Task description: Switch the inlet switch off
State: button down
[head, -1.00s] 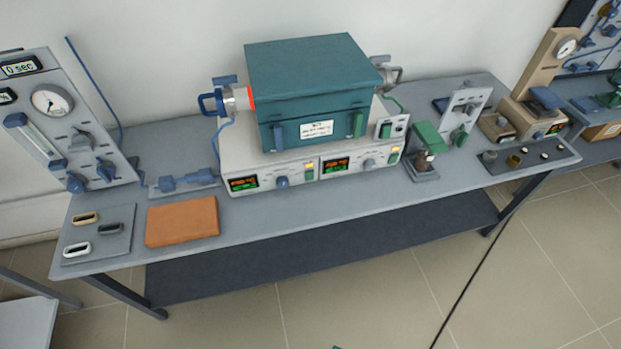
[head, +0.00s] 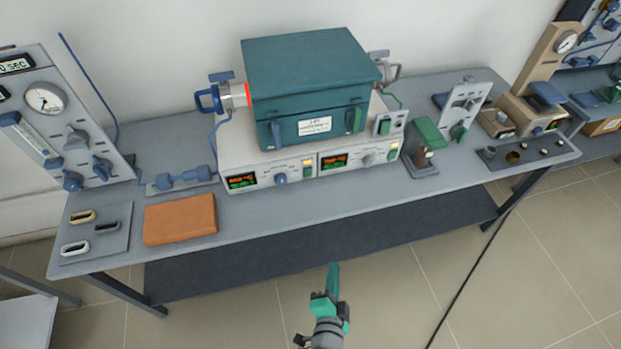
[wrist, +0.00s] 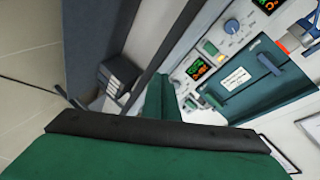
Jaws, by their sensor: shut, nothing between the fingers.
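No label reading "inlet" is legible, so I cannot tell which control is the inlet switch. The grey gauge panel (head: 60,125) at the far left carries grey and blue knobs, one a blue knob (head: 102,167). A blue valve (head: 180,178) lies on the bench beside it. The teal furnace (head: 308,95) has a blue-handled fitting (head: 210,99) on its left side. My gripper (head: 333,272) is shut and empty, in front of the bench and apart from everything. In the wrist view its green fingers (wrist: 160,110) face the furnace (wrist: 245,90) front.
The furnace stands on a control box with two lit displays (head: 243,181). An orange slab (head: 180,220) and a grey plate (head: 98,233) with small ring-like pieces lie at the bench's left front. A green-topped device (head: 427,140) stands right of the furnace. Open floor lies before the bench.

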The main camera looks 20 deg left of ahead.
jog(key=w+a+r+y, duration=0.3)
jog(key=w+a, duration=0.1)
jog(key=w, duration=0.2)
jog(key=w+a+r+m+y, duration=0.1)
jog(key=w+a+r+y, duration=0.2)
jog(key=w, duration=0.4)
jog(key=shift+w+a+r+g, duration=0.15)
jog(key=shift+a+r+g, duration=0.1)
jog(key=shift+a+g, duration=0.2)
send_near(308, 172)
jog(key=x, duration=0.5)
jog(key=shift+w+a, duration=0.3)
jog(key=shift+w, duration=0.2)
